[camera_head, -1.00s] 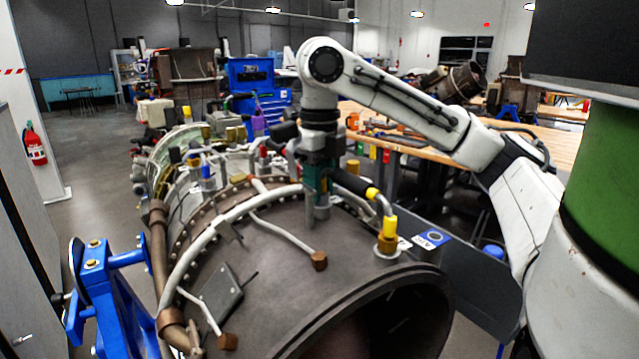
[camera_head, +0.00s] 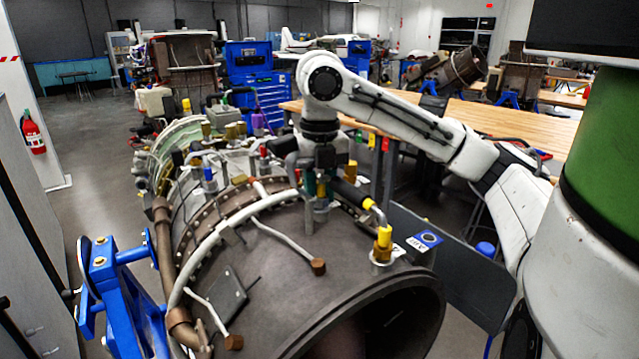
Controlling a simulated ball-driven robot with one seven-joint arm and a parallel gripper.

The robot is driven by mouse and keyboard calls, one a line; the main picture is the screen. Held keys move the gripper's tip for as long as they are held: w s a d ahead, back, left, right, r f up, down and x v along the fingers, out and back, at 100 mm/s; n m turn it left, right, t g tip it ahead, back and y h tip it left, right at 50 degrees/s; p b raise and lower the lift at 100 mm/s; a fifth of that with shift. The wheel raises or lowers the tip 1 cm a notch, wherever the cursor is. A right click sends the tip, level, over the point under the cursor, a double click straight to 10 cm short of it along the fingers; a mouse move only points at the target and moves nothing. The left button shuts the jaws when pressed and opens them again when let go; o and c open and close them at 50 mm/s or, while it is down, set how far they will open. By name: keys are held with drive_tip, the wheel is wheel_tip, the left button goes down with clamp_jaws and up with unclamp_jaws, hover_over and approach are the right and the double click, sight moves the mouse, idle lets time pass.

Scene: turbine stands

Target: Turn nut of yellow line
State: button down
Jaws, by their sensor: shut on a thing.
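The yellow line shows as a thin bent silver tube with a yellow collar (camera_head: 384,236) at its lower end, above a round silver fitting on the front top of the turbine casing (camera_head: 285,260). A black sleeve with a yellow band (camera_head: 365,203) lies at the tube's upper end. My gripper (camera_head: 318,208) points down over the casing, left of the yellow collar and apart from it in the picture.
A blue stand (camera_head: 110,275) holds the turbine at the left. Other fittings crowd the casing behind my gripper, including a blue-marked one (camera_head: 208,175). A wooden workbench (camera_head: 470,120) stands behind. A blue-and-white label (camera_head: 427,239) lies right of the yellow collar.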

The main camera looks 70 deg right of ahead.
sight(320, 196)
drive_tip(key=shift+m, duration=0.3)
drive_tip(key=c, duration=0.9)
unclamp_jaws()
drive_tip(key=shift+o, duration=0.2)
wheel_tip(320, 196, up, 11)
drive_tip(key=shift+b, duration=0.35)
drive_tip(key=shift+f, duration=0.1)
